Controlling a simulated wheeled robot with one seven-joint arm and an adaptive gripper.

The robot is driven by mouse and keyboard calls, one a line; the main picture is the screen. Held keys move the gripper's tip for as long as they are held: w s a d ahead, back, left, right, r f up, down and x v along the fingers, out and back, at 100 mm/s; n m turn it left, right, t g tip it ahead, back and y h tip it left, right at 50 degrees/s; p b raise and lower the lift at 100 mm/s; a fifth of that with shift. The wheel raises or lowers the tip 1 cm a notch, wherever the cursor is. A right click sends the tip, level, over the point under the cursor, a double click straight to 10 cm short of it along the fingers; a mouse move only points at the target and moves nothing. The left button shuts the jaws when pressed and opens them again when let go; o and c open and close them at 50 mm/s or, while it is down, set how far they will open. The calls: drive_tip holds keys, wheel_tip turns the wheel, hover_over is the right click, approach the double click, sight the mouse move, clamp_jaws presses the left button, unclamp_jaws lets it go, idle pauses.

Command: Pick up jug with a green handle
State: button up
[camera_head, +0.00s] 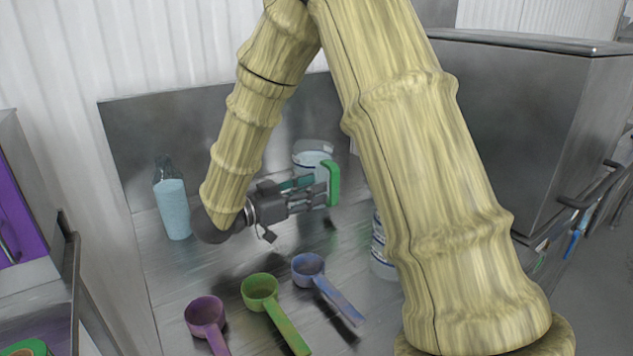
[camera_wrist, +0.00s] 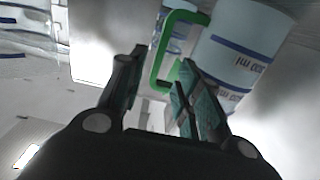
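The jug with the green handle is a pale cylinder with blue bands and printed ml marks in the wrist view (camera_wrist: 245,45). Its green handle (camera_wrist: 161,52) is a squared loop on the jug's left side. The handle also shows in the head view (camera_head: 334,183), at the tip of my gripper (camera_head: 315,194). In the wrist view my gripper (camera_wrist: 158,92) has its two fingers apart. The handle's upright bar appears ahead of the gap between them, and its lower end is close to the right finger. Whether they touch is unclear.
Purple (camera_head: 205,312), green (camera_head: 259,288) and blue (camera_head: 308,266) scoops lie at the front of the metal table. A light-blue bottle (camera_head: 172,208) stands at the left. A white, blue-banded container (camera_head: 379,250) is partly hidden by my arm. A metal cabinet (camera_head: 500,120) stands right.

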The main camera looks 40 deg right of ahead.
sight(331, 186)
drive_tip(key=shift+s+d+f, duration=0.1)
drive_tip(key=shift+s+d, duration=0.05)
drive_tip(key=shift+d, duration=0.95)
drive_tip(key=shift+s+d+f, duration=0.1)
drive_tip(key=shift+s+d, duration=0.1)
drive_tip(key=shift+d, duration=0.9)
drive_tip(key=shift+s+d, duration=0.15)
drive_tip(key=shift+d, duration=0.95)
clamp_jaws()
